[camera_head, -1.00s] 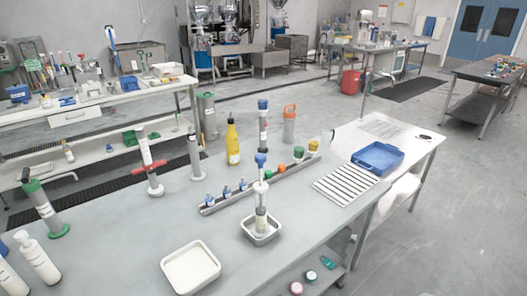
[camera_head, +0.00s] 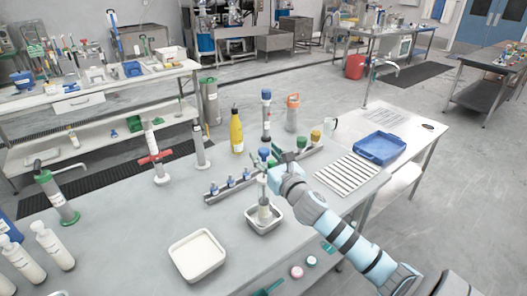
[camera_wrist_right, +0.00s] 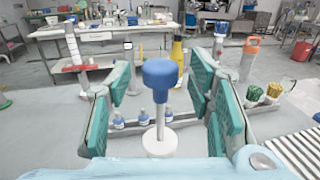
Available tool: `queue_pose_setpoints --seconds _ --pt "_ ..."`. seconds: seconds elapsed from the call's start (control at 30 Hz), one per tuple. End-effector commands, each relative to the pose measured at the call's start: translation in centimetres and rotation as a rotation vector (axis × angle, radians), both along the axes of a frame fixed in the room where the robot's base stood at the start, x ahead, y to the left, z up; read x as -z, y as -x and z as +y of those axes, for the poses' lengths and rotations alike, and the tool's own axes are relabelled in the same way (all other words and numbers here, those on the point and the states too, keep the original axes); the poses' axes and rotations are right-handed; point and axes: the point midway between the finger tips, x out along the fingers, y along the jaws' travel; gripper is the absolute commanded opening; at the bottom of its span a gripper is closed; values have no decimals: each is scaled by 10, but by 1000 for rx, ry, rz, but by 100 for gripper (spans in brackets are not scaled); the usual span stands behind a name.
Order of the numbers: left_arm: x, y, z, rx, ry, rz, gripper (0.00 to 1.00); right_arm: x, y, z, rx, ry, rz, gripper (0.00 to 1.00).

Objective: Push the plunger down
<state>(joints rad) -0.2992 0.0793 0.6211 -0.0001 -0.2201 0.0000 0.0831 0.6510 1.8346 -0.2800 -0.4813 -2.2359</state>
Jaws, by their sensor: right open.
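The plunger (camera_wrist_right: 160,74) has a round blue knob on a thin grey rod that rises from a pale cylinder top. In the head view its blue knob (camera_head: 263,153) shows just left of my right gripper (camera_head: 277,161). The cylinder (camera_head: 264,212) stands upright in a small square metal tray (camera_head: 252,224). In the right wrist view my right gripper (camera_wrist_right: 161,88) is open, with teal-padded fingers on either side of the knob and rod and a gap on both sides. My left gripper is not in view.
A rack (camera_head: 226,188) with blue-capped vials lies behind the plunger. A blue-topped tube (camera_head: 266,112) and a yellow bottle (camera_head: 236,133) stand further back. A white tray (camera_head: 198,276) sits in front left. A striped rack (camera_head: 347,182) lies right of my arm.

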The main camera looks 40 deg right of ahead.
Motion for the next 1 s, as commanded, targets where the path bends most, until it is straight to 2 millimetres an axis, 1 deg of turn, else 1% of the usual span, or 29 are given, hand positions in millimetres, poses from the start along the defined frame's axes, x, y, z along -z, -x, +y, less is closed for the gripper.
queue_pose_setpoints --seconds 0.03,0.13,0.4,0.47,0.7,0.73,0.9,0.97,1.0 --pt "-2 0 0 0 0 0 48 -1 -7 -2 2 -4 -1 48" --pt "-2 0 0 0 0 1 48 0 -15 -3 1 -1 1 48" --pt "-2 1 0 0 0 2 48 1 -18 -4 -1 2 1 48" --pt "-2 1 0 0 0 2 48 1 -18 -4 0 2 1 40" --pt "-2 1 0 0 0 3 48 1 -17 -4 0 2 1 1" --pt "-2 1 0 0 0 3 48 1 -17 -4 0 2 1 0" --pt "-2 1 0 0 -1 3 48 1 -17 -4 0 2 1 0" --pt "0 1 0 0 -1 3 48 4 -17 -4 0 1 2 0" --pt "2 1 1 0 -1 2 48 9 -17 -4 0 0 2 0"
